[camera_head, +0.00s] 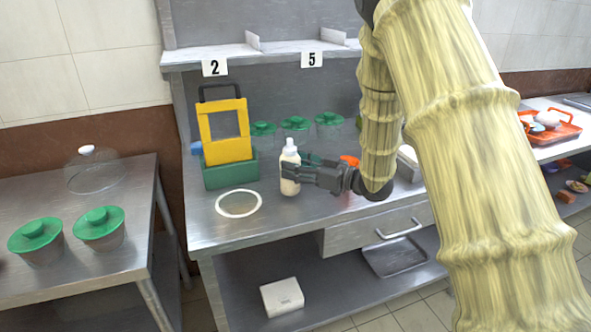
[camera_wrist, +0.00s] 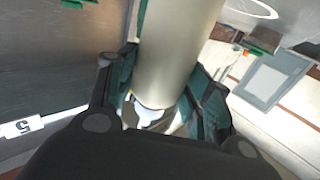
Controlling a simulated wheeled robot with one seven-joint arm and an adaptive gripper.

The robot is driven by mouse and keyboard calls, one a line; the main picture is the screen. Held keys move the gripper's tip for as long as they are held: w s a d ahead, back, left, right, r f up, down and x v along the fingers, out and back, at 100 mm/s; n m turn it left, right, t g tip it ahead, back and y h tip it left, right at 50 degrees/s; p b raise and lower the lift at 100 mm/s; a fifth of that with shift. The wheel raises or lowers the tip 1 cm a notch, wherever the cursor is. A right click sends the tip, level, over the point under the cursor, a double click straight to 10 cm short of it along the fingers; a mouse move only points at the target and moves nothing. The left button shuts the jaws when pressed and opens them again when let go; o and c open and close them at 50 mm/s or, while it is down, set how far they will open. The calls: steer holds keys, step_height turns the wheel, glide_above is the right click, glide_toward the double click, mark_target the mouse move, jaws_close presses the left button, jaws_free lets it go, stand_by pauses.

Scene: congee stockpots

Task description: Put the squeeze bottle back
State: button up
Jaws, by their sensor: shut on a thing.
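The squeeze bottle (camera_head: 289,172) is white to cream with a narrow nozzle. It stands upright over the metal counter in the head view, right of a white ring outline. My gripper (camera_head: 293,174) reaches in from the right and is shut on the bottle's body. In the wrist view, the bottle (camera_wrist: 178,50) fills the space between the two green-padded fingers (camera_wrist: 165,95). I cannot tell whether its base touches the counter. The white ring (camera_head: 238,204) on the counter is empty; part of a ring (camera_wrist: 255,8) also shows in the wrist view.
A yellow and green caddy (camera_head: 228,150) stands behind the ring. Several green-lidded pots (camera_head: 295,124) line the back of the counter. An orange item (camera_head: 349,161) is behind my gripper. A shelf (camera_head: 262,55) with number tags hangs above. A side table (camera_head: 75,268) is at left.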

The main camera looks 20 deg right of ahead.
steer(key=shift+f, duration=0.6)
steer(key=shift+f, duration=0.15)
steer(key=o, duration=0.7)
steer(key=shift+o, duration=0.2)
steer(key=v, duration=1.2)
steer(key=shift+s, duration=0.1)
